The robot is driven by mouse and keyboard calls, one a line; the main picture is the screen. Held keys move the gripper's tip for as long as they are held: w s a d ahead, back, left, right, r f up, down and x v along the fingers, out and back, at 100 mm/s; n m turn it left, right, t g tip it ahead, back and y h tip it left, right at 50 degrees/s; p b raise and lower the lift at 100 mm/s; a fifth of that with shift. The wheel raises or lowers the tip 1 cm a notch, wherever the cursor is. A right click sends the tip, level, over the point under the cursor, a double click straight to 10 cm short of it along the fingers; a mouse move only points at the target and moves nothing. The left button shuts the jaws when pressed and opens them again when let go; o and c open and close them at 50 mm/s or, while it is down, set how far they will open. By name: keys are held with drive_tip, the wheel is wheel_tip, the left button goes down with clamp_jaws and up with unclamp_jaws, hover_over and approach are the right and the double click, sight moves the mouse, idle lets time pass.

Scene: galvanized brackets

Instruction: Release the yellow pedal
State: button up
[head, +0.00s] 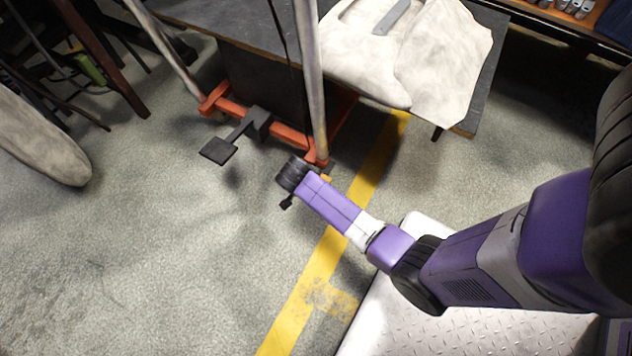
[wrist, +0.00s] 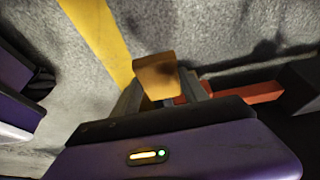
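The yellow pedal (wrist: 155,76) shows in the wrist view as a small orange-yellow plate just ahead of my gripper. My gripper (wrist: 160,90) has one grey finger on each side of it, with a dark gap between them below the plate. I cannot tell whether the fingers touch its edges. In the head view, a small yellow piece (head: 326,178) shows behind my arm, beside the foot of the orange-red frame (head: 285,135). My gripper is mostly hidden there behind my purple arm.
A black pedal (head: 218,150) sticks out from the same frame to the left. A metal post (head: 310,75) rises at the frame's corner. A dark tabletop (head: 490,85) with pale hides (head: 440,65) overhangs behind. Yellow floor tape (head: 290,315) runs below my arm.

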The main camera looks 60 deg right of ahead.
clamp_jaws()
drive_tip(key=shift+d+r+y+p, duration=0.15)
drive_tip(key=shift+r+y+p, duration=0.25)
drive_tip(key=shift+p, duration=0.45)
drive_tip(key=shift+d+r+y+p, duration=0.1)
drive_tip(key=shift+r+y+p, duration=0.2)
drive_tip(key=shift+p, duration=0.4)
drive_tip(key=shift+f, duration=0.1)
drive_tip(key=o, duration=0.6)
unclamp_jaws()
drive_tip(key=shift+p+v, duration=2.15)
drive_tip(key=shift+v, duration=1.75)
